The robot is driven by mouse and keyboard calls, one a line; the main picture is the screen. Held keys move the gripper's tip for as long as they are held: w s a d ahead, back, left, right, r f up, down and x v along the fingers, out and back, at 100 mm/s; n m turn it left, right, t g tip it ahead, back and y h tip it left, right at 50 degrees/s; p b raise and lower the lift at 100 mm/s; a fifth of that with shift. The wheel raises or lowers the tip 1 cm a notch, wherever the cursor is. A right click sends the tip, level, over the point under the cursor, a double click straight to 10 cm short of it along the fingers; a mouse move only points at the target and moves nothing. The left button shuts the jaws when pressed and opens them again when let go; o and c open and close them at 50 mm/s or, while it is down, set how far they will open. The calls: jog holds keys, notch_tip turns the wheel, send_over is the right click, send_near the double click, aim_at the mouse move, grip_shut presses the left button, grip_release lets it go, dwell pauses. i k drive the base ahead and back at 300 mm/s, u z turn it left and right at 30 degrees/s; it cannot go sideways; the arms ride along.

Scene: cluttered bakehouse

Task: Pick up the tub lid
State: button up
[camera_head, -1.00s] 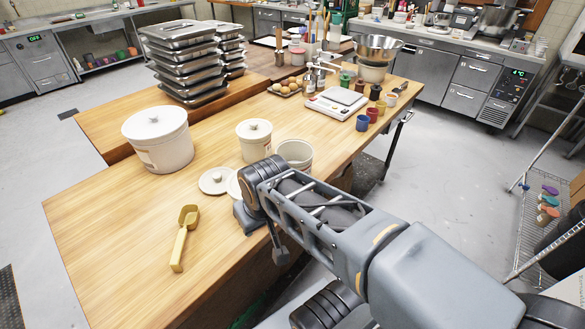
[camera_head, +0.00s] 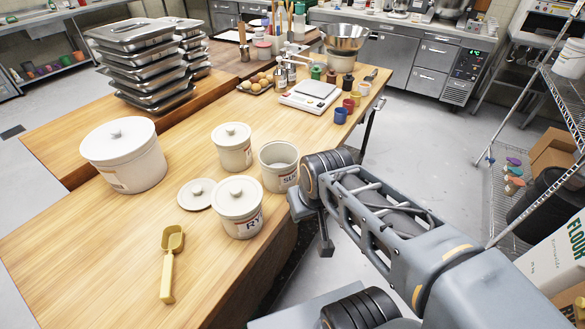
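A loose cream tub lid (camera_head: 197,194) with a round knob lies flat on the wooden table. An open, lidless tub (camera_head: 279,168) stands to its right. A lidded tub marked "RY" (camera_head: 240,208) stands close to the loose lid, in front of the open tub. Another lidded tub (camera_head: 232,148) stands behind, and a large lidded tub (camera_head: 124,157) stands to the left. My gripper (camera_head: 324,240) points down past the table's right edge, right of the "RY" tub and apart from the lid. Its fingers are small and partly hidden by my wrist, so its opening is unclear.
A yellow scoop (camera_head: 170,262) lies on the table in front of the lid. Stacked metal trays (camera_head: 143,66), a scale (camera_head: 311,95) and small coloured cups (camera_head: 349,106) stand farther back. The front left tabletop is clear. A wire rack (camera_head: 505,190) stands at right.

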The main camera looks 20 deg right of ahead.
aim_at(195, 195)
jog(key=k, duration=0.5)
jog(key=z, duration=1.4)
jog(key=i, duration=0.85)
jog(key=u, duration=2.75)
jog(key=i, duration=0.5)
jog(key=z, duration=0.05)
